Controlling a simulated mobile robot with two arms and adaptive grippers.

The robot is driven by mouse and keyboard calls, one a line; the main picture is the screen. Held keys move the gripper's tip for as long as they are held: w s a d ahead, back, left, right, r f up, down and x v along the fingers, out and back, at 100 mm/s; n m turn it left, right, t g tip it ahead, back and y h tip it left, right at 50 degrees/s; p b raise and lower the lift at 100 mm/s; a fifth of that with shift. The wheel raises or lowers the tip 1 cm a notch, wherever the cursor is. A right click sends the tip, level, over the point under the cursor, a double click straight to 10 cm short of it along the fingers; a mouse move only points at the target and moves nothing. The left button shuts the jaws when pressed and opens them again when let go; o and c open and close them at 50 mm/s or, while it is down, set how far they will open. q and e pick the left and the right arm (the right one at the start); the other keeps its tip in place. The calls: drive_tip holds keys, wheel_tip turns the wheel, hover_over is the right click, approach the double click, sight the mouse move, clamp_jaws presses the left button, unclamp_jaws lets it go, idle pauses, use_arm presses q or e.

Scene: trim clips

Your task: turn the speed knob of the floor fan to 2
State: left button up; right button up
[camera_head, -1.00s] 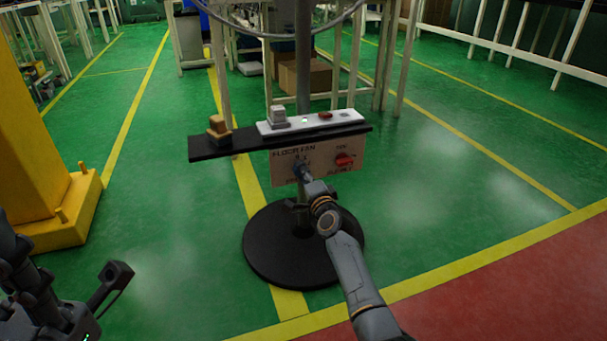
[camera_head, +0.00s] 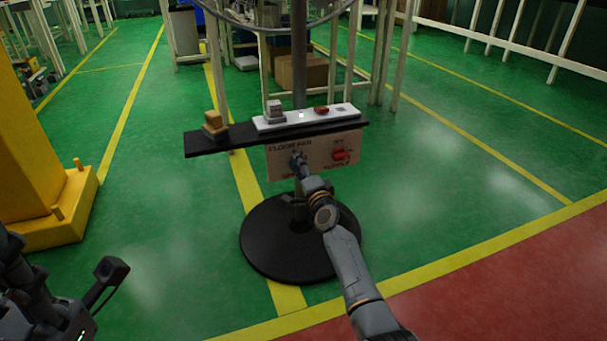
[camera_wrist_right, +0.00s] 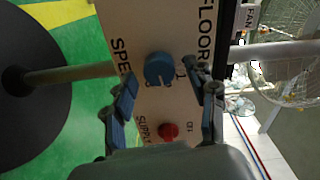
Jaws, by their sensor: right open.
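The floor fan's control panel (camera_head: 318,170) is a tan board on a pole, under a black shelf. Its blue speed knob (camera_wrist_right: 159,69) shows in the right wrist view beside the word SPEED; in the head view my right gripper mostly covers it. My right gripper (camera_head: 298,160) is at the panel's left half. In the wrist view its two fingers (camera_wrist_right: 166,98) are open, one on each side of the knob, with gaps between. I cannot read the knob's setting. My left gripper (camera_head: 112,270) is at the lower left, far from the panel; its fingers are unclear.
A red supply knob (camera_head: 341,155) sits on the panel's right half, also in the wrist view (camera_wrist_right: 168,130). The black shelf (camera_head: 240,140) above holds small blocks and a white strip. A round black base (camera_head: 262,250) stands below. A yellow post (camera_head: 35,150) is at left.

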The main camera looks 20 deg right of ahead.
drive_tip(key=s, duration=1.2)
drive_tip(key=shift+d, duration=0.25)
